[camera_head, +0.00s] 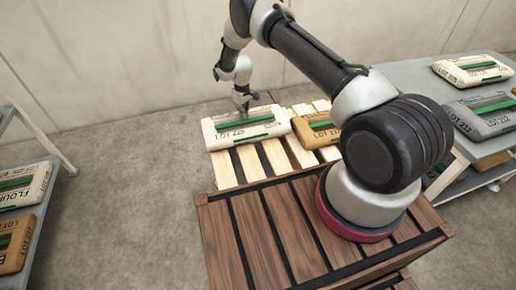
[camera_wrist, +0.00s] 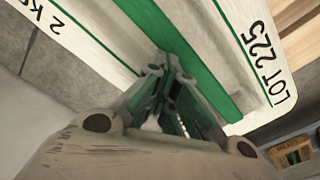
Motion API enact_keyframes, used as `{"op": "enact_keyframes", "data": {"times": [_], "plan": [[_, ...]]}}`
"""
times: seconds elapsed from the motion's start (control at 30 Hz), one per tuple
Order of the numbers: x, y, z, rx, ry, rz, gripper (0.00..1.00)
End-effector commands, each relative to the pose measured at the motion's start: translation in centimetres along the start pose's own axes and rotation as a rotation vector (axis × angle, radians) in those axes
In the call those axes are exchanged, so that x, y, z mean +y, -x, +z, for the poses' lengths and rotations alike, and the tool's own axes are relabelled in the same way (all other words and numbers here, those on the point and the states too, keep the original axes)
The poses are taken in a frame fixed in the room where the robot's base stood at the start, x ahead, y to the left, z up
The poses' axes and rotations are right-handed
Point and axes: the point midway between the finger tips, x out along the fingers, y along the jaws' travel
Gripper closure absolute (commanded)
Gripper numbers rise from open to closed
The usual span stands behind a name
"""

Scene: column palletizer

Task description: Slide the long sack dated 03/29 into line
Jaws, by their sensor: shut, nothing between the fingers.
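A long white sack (camera_head: 222,138) with green bands lies on the far left of the slatted pallet (camera_head: 250,165). Its side print looks like LOT 225, clearer on the sack in the wrist view (camera_wrist: 215,20). No date 03/29 is legible on any sack. My gripper (camera_head: 243,107) is shut and empty, pointing down at the far side of this white sack. In the wrist view its fingers (camera_wrist: 175,100) are close to the sack's green band; I cannot tell whether they touch it. A brown sack (camera_head: 308,138) lies just right of the white one, partly hidden by my arm.
A grey table (camera_head: 405,75) at the right holds a cream sack (camera_head: 473,69) and a grey sack (camera_head: 484,116). A rack at the left holds a white flour sack (camera_head: 22,185) and a brown sack (camera_head: 15,245). The near pallet slats and the floor left of the pallet are clear.

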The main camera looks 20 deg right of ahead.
Motion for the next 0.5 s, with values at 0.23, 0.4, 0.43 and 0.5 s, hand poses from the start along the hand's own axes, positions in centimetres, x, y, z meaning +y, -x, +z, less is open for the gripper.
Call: {"op": "enact_keyframes", "data": {"times": [0.23,0.4,0.43,0.5], "plan": [[-0.7,-1.7,1.8,-0.019,-0.003,-0.007,1.0],[-0.7,-1.1,1.9,-0.019,-0.004,-0.007,1.0],[-0.7,-0.8,1.9,-0.02,-0.004,-0.008,1.0],[-0.7,-0.2,2.0,-0.022,-0.004,-0.008,1.0]]}}
